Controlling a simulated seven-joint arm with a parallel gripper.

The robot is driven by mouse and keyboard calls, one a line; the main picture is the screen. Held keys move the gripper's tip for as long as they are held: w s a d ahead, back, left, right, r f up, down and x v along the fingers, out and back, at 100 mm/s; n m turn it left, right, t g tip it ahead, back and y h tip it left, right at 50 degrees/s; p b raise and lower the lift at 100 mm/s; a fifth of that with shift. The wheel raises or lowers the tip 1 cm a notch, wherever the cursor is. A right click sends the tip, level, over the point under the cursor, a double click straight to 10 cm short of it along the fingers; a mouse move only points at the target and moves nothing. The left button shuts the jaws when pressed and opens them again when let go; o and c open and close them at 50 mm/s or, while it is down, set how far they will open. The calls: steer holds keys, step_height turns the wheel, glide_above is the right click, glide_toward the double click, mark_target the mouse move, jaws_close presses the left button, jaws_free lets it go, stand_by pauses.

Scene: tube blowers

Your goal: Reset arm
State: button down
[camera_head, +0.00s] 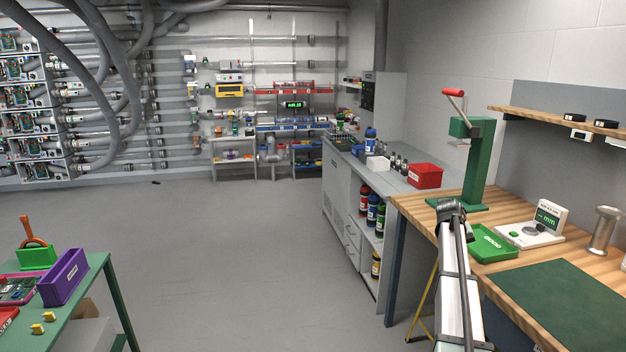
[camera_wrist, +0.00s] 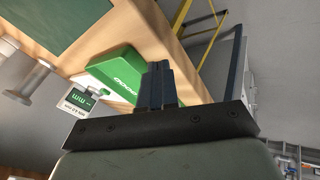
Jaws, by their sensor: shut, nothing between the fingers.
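My gripper (camera_wrist: 158,84) shows in the wrist view as two dark fingers pressed together, shut and empty. They stand in front of the green "GOOD" tray (camera_wrist: 118,66) and the edge of the wooden bench, and appear clear of both. In the head view my arm reaches up from the bottom, right of centre, along the bench's left edge. Its dark end is beside the green tray (camera_head: 490,241) and the base of the green hand press (camera_head: 474,165); the fingers cannot be made out there.
The wooden bench (camera_head: 418,204) also holds a white gauge (camera_head: 535,229), a metal post (camera_head: 604,232) and a dark green mat (camera_head: 568,305). A grey cabinet with a red box (camera_head: 424,176) stands behind it. A green table (camera_head: 98,284) is at left; the floor between is clear.

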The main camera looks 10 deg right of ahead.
steer(key=s+a+f+n+y, duration=0.2)
steer(key=a+f, duration=1.3)
steer(key=f, duration=0.4)
steer(key=s+a+f+n+g+y, duration=0.1)
steer(key=s+a+f+g, duration=0.1)
steer(key=s+a+f, duration=0.65)
steer(key=s+a+f+g+y, duration=0.1)
steer(key=s+a+f, duration=0.4)
steer(key=a+f, duration=0.5)
steer(key=s+a+f+g+y, duration=0.1)
steer(key=s+a+f, duration=0.4)
steer(key=s, duration=0.3)
steer(key=s+a+f+g, duration=0.1)
steer(key=s+a+f, duration=0.5)
steer(key=s, duration=0.3)
steer(key=s+a+f+g, duration=0.1)
steer(key=s+a, duration=0.1)
steer(key=s, duration=0.4)
steer(key=s+a+g, duration=0.1)
steer(key=s+a, duration=0.2)
steer(key=s, duration=0.4)
steer(key=s+a+f+n+g+y, duration=0.1)
steer(key=s+a, duration=0.1)
steer(key=s, duration=0.5)
steer(key=shift+s+a+f, duration=0.25)
steer(key=shift+f, duration=0.1)
